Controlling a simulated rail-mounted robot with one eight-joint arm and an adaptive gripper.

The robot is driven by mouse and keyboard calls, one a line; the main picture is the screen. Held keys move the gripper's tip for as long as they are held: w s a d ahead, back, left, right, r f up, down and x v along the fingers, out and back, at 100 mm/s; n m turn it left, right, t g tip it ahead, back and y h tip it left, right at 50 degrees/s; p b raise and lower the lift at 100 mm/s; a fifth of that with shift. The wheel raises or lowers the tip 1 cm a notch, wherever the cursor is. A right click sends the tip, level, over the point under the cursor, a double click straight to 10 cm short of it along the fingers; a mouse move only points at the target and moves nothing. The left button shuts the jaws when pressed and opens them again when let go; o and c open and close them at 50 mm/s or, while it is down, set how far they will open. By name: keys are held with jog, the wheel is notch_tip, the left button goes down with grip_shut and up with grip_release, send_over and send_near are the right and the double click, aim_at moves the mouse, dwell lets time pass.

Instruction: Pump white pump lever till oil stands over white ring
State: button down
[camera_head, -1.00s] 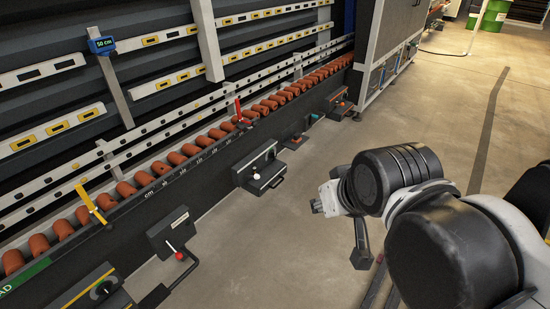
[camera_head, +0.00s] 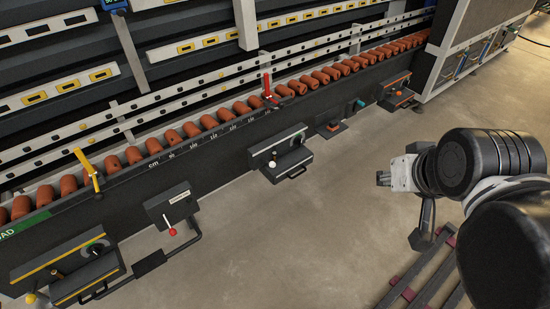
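No part can be surely told as the white pump lever, and no white ring or oil level can be made out. A small white knob (camera_head: 271,163) shows on a dark box (camera_head: 281,152) on the machine's front, at the middle of the picture.
The long washer has a row of orange rollers (camera_head: 209,122), a yellow lever (camera_head: 87,170) and a red lever (camera_head: 267,85). A red-knobbed lever (camera_head: 172,231) and a control box (camera_head: 66,255) jut out at lower left. Bare floor (camera_head: 290,235) lies between machine and arm.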

jog(key=w+a+f+n+g+b, duration=0.1)
jog(key=w+a, duration=0.2)
jog(key=w, duration=0.6)
jog(key=w+a+f+n+g+y+b, duration=0.15)
jog(key=w+a, duration=0.25)
jog(key=w, duration=0.6)
jog(key=w+a+f+n+h+b, duration=0.1)
jog(key=w+a+n, duration=0.15)
jog(key=w, duration=0.65)
jog(key=w+a+f+n+b, duration=0.1)
jog(key=w+a+f, duration=0.4)
jog(key=f, duration=0.4)
jog(key=w+a+f+n+g+b, duration=0.1)
jog(key=w+a+f, duration=0.4)
jog(key=f, duration=0.5)
jog(key=w+a+f+g+b, duration=0.1)
jog(key=w+a+f, duration=0.4)
jog(key=w+f, duration=0.3)
notch_tip(320, 180, down, 2)
jog(key=shift+w+a+n, duration=0.15)
jog(key=shift+a+n, duration=0.15)
jog(key=shift+n, duration=0.1)
jog(key=shift+f+g+y+b, duration=0.1)
jog(key=shift+g+y+b, duration=0.15)
jog(key=shift+b, duration=0.05)
